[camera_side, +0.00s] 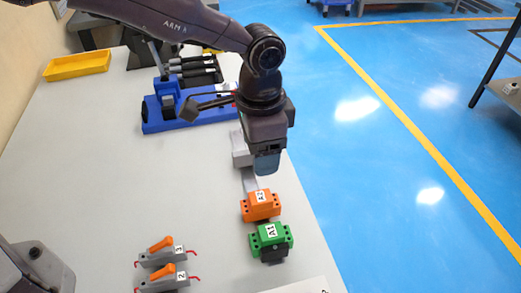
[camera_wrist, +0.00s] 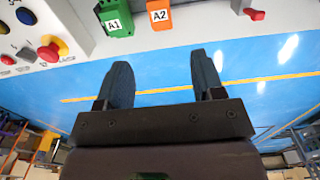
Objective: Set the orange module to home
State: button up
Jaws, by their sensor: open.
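The orange module (camera_side: 261,206), labelled A2, sits near the table's right edge, directly behind the green module (camera_side: 270,240) labelled A1. In the wrist view the orange module (camera_wrist: 158,14) is at the top, right of the green module (camera_wrist: 115,18), and is cut off by the frame edge. My gripper (camera_side: 266,165) is above and behind the orange module in the side view, apart from it. In the wrist view my gripper (camera_wrist: 163,70) has its two fingers spread with nothing between them. Which position is home cannot be told.
A grey block (camera_side: 240,150) and strip stand behind the orange module, partly hidden by my gripper. A blue-based bending tool (camera_side: 160,122), yellow tray (camera_side: 78,65) and two orange-handled levers (camera_side: 166,258) are on the table. A control panel with a red button (camera_wrist: 49,49) shows in the wrist view. The table's middle is clear.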

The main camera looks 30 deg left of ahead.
aim_at(261, 205)
jog(key=shift+c, duration=0.6)
jog(key=w+a+f+n, duration=0.1)
jog(key=a, duration=0.1)
jog(key=w+a+f+n, duration=0.1)
jog(key=w+a, duration=0.1)
jog(key=w+a+f+n+g, duration=0.1)
jog(key=w+a+n, duration=0.1)
jog(key=shift+a+f+h, duration=0.1)
jog(key=shift+a+h, duration=0.05)
jog(key=shift+h, duration=0.15)
grip_shut()
jog(key=f+n, duration=0.2)
jog(key=n, duration=0.2)
jog(key=f+n+g+h, duration=0.1)
jog(key=f+n, duration=0.2)
jog(key=n, duration=0.2)
jog(key=f+n+g+h, duration=0.1)
jog(key=f+n, duration=0.1)
jog(key=n, duration=0.3)
jog(key=shift+w+d+f, duration=0.1)
jog(key=shift+d+f, duration=0.1)
jog(key=shift+f, duration=0.1)
jog(key=shift+s+d+f+h, duration=0.2)
jog(key=shift+s+d+h, duration=0.1)
jog(key=shift+s+d, duration=1.15)
jog(key=shift+d, duration=0.05)
